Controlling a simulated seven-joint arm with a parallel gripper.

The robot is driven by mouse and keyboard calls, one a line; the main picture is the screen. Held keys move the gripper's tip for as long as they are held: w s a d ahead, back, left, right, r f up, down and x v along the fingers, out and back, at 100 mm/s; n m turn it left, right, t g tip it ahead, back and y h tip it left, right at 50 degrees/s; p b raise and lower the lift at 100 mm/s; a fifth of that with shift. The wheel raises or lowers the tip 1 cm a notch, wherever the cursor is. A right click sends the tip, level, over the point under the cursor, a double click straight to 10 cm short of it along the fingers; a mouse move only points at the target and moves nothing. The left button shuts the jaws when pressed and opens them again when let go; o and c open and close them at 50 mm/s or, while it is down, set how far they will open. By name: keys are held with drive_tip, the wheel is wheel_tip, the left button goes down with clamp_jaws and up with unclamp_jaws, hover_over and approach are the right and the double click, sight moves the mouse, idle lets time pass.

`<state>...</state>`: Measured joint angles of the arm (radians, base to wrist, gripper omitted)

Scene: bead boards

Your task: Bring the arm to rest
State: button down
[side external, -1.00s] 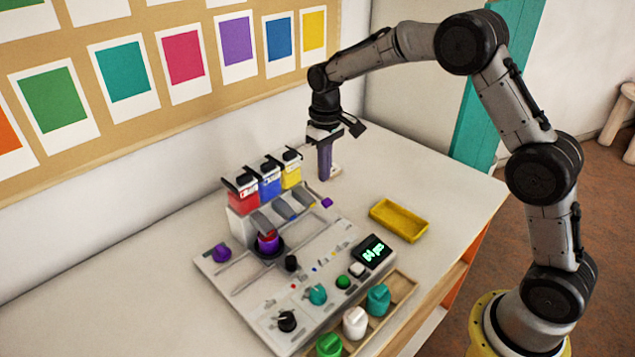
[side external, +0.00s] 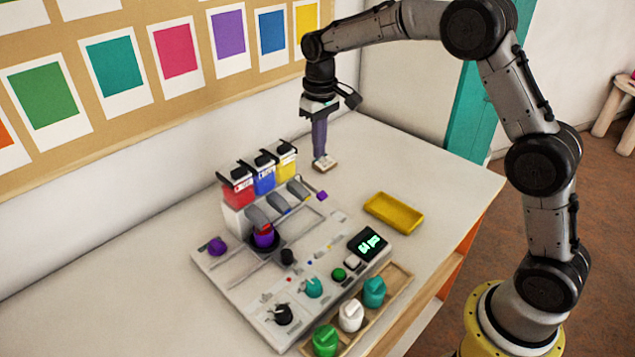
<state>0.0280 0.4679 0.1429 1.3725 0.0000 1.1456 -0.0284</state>
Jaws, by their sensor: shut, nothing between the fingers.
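My gripper (side external: 319,112) points down at the back of the table, behind and to the right of the bead board. Its jaws are shut and hold nothing. Directly below it is a slim purple upright piece (side external: 320,138) with a small pale base (side external: 324,163) on the table. I cannot tell whether the jaws touch the purple piece. My arm arches in from the right, above the tabletop.
A wooden tray (side external: 399,282) holds green, white and teal knobs. The left tabletop is clear.

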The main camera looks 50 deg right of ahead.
drive_tip(key=s+a+r+t, duration=0.1)
drive_tip(key=s+r+t, duration=0.3)
drive_tip(key=s+r, duration=1.25)
drive_tip(key=s+f, duration=0.4)
drive_tip(key=s, duration=0.4)
drive_tip(key=s+f+t, duration=0.1)
drive_tip(key=s+f, duration=0.3)
drive_tip(key=s, duration=0.4)
drive_tip(key=shift+s+a+f, duration=0.15)
drive_tip(key=shift+s+a, duration=0.05)
